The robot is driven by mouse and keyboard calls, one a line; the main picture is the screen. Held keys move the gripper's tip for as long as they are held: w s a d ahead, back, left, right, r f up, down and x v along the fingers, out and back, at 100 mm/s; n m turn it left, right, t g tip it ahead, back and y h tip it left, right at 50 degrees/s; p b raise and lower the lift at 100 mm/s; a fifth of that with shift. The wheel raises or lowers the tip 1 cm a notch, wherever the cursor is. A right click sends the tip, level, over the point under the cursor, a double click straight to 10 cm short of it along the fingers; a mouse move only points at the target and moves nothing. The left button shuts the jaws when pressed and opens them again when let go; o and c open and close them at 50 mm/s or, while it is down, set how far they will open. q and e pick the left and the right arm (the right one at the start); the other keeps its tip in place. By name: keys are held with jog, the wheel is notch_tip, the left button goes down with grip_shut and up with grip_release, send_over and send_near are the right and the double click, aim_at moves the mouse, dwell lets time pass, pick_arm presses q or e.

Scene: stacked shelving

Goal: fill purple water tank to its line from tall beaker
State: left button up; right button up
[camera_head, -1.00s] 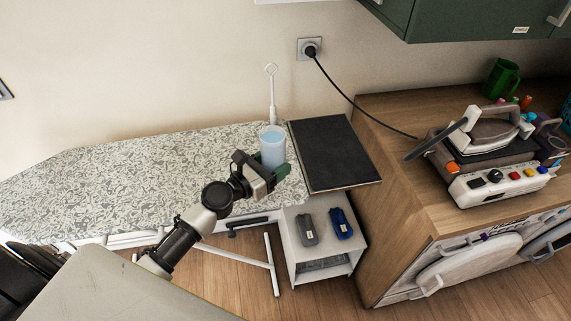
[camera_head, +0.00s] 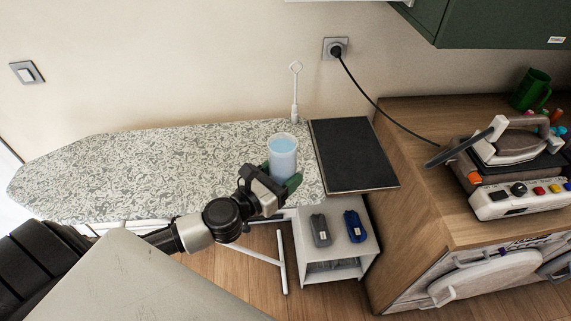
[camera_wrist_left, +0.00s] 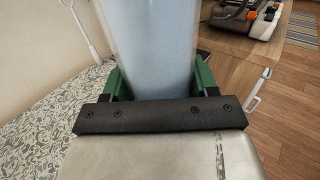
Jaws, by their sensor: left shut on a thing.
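A tall clear beaker (camera_head: 282,150) of pale blue liquid stands upright in the grip of my left gripper (camera_head: 281,184), over the right end of the ironing board. The left gripper, with green fingers, is shut on the beaker. In the left wrist view the beaker (camera_wrist_left: 152,45) fills the space between the fingers (camera_wrist_left: 158,83). I cannot clearly make out a purple water tank. A steam iron (camera_head: 515,140) rests on its station (camera_head: 520,195) on the wooden counter at the right. My right gripper is not in view.
The patterned ironing board (camera_head: 130,175) is clear on its left. A dark mat (camera_head: 352,155) lies beside it. A small white shelf (camera_head: 335,250) holds a grey item (camera_head: 320,230) and a blue item (camera_head: 354,227). A black cord (camera_head: 375,100) runs from the wall socket (camera_head: 336,48). A green mug (camera_head: 531,90) stands behind the iron.

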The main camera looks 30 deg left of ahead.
pick_arm(q)
jog(key=s+d+f+n+y+b, duration=0.3)
jog(key=s+f+y+b, duration=0.1)
jog(key=s+y+b, duration=0.1)
jog(key=s+b, duration=0.1)
jog(key=s, duration=0.1)
jog(key=shift+s+f+t+b, duration=0.3)
jog(key=shift+s+t, duration=0.1)
